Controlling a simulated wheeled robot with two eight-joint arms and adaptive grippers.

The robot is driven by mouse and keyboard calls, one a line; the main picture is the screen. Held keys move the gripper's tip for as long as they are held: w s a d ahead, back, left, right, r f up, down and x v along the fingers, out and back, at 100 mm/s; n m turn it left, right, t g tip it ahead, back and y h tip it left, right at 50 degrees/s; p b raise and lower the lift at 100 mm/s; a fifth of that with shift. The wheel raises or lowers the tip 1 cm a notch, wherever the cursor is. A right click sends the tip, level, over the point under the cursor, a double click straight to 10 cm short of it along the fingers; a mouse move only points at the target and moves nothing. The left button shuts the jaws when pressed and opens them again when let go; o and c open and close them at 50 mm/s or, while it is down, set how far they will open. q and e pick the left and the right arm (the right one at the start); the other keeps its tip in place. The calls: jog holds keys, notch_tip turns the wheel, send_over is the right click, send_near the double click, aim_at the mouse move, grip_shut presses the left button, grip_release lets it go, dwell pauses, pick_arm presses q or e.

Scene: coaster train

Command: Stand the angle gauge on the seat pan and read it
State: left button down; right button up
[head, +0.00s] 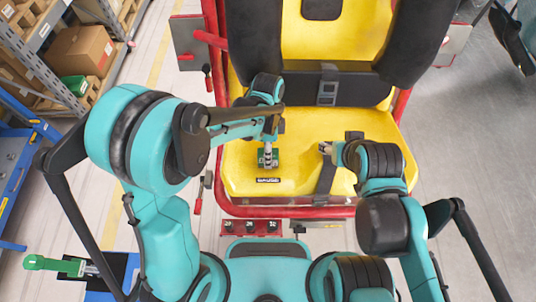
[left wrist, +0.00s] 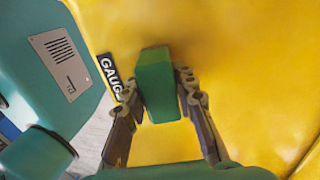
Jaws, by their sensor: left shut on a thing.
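The green angle gauge (head: 263,160) is at the left part of the yellow seat pan (head: 295,178), just behind a black label reading GAUGE (head: 268,180). My left gripper (head: 268,151) is shut on it from above. In the left wrist view the gauge (left wrist: 155,88) is a green block between the two fingers of the gripper (left wrist: 158,95), with the label (left wrist: 112,76) beside it. I cannot tell whether its base touches the seat. Its reading is not visible. My right gripper (head: 325,148) is over the right part of the seat; its finger opening is unclear.
A lap belt with a buckle (head: 327,92) crosses the backrest, and a strap (head: 326,180) lies on the seat's right half. A red-framed panel (head: 251,227) is below the front edge. A green-handled tool (head: 50,264) lies at lower left. Shelves with boxes (head: 82,50) stand at left.

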pick_arm(q)
jog(key=shift+f, duration=0.1)
pick_arm(e)
jog(key=shift+f, duration=0.1)
pick_arm(q)
jog(key=c, duration=1.1)
grip_release()
jog(key=shift+c, duration=0.2)
jog(key=v, duration=1.2)
jog(key=shift+s, duration=0.1)
